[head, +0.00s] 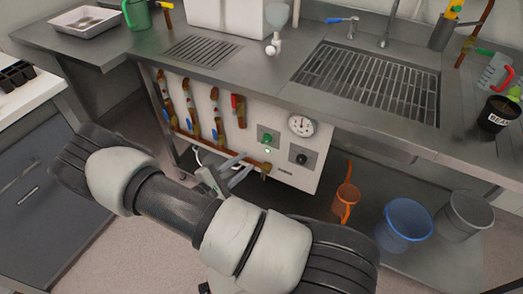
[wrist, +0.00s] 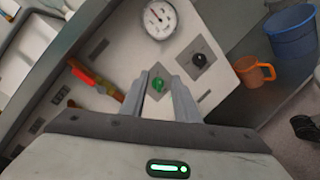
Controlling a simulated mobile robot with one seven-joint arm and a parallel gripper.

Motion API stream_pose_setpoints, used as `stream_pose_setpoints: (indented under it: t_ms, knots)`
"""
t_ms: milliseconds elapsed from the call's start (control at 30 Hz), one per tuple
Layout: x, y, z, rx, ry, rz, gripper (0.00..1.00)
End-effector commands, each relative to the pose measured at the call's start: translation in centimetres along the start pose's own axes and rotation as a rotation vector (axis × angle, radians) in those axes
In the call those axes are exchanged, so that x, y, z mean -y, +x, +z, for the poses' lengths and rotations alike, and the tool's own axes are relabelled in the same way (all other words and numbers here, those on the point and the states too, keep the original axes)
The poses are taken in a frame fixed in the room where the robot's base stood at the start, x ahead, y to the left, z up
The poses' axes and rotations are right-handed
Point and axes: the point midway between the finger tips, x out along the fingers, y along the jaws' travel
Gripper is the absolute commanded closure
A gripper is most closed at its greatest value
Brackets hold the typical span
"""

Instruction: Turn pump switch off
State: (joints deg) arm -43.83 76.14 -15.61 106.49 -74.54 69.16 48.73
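The white pump panel (head: 285,178) is under the steel counter. It carries a green rotary switch (head: 268,137) on a grey plate with a small lit lamp just below it, and a black knob (head: 301,158) on another plate. No label says which is the pump switch. My gripper (head: 247,162) is in front of the panel, below and left of the green switch. In the wrist view the gripper (wrist: 161,78) is open and empty, and the green switch (wrist: 158,85) shows between its fingers. Contact cannot be told. The black knob (wrist: 199,60) is right of the fingers.
A round gauge (head: 301,125) sits above the black knob. Copper pipes with blue and red valve handles (head: 238,103) are on the panel's left. An orange jug (head: 346,203) and a blue bucket (head: 404,222) stand to the right. The counter's front edge overhangs the panel.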

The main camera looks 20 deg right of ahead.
Motion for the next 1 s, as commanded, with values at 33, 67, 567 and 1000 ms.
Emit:
stream_pose_setpoints:
  t_ms: [33, 67, 567, 1000]
  knots:
    - [2.2, 0.2, -2.1, -0.024, -0.038, 0.067, 0.72]
    - [2.8, 0.2, -2.9, -0.039, -0.052, 0.098, 0.72]
    - [4.7, 3.8, -6.3, -0.103, -0.111, 0.229, 0.72]
    - [2.6, 13.0, -7.5, -0.103, -0.11, 0.228, 0.72]
